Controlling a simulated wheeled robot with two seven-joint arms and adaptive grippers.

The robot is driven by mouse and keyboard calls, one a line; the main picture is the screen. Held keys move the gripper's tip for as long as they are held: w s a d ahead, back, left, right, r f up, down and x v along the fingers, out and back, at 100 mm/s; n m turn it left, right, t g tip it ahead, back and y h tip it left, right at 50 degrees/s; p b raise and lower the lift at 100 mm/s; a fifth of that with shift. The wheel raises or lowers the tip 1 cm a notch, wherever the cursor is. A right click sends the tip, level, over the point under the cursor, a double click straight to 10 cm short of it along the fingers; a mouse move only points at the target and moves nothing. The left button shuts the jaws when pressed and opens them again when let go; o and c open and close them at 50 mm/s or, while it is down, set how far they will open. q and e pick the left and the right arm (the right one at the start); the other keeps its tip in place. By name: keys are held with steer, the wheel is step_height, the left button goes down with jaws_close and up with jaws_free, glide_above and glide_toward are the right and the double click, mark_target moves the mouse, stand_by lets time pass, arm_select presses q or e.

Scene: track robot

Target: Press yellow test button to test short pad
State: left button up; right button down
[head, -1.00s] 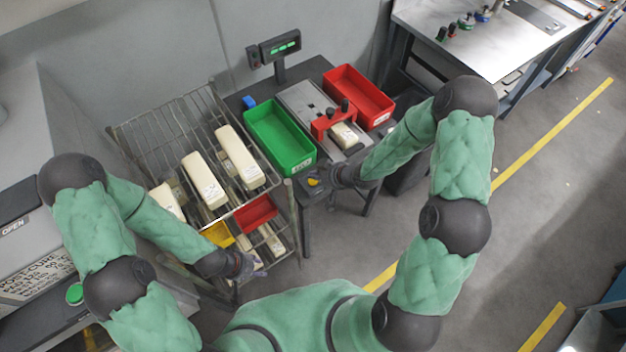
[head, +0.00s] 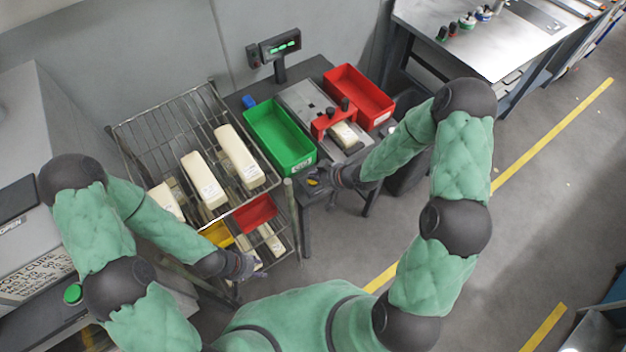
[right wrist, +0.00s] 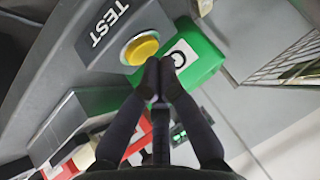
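The yellow test button (right wrist: 140,48) sits in a grey panel beside the word TEST in the right wrist view. In the head view the button (head: 314,182) shows at the table's front corner. My right gripper (right wrist: 159,76) is shut and empty, its fingertips together and close to the button's edge; I cannot tell if they touch it. It also shows in the head view (head: 328,181). A short cream pad (head: 344,134) lies in the test fixture (head: 318,126) with red parts. My left gripper (head: 250,269) is low by the rack, its fingers unclear.
A green bin (head: 303,165) and a red bin (head: 366,97) flank the fixture. A lit display (head: 284,46) stands behind. A wire rack (head: 150,122) with long cream pads is at left. Open floor (head: 545,215) lies to the right.

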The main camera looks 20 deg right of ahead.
mark_target(315, 182)
steer(key=shift+f+b, duration=0.3)
steer(key=shift+f, duration=0.1)
stand_by(0.6)
stand_by(0.3)
steer(key=shift+r+p, duration=0.7)
steer(key=shift+r, duration=0.1)
steer(key=shift+r, duration=0.1)
step_height(315, 182, up, 5)
steer(key=p, duration=0.4)
stand_by(0.8)
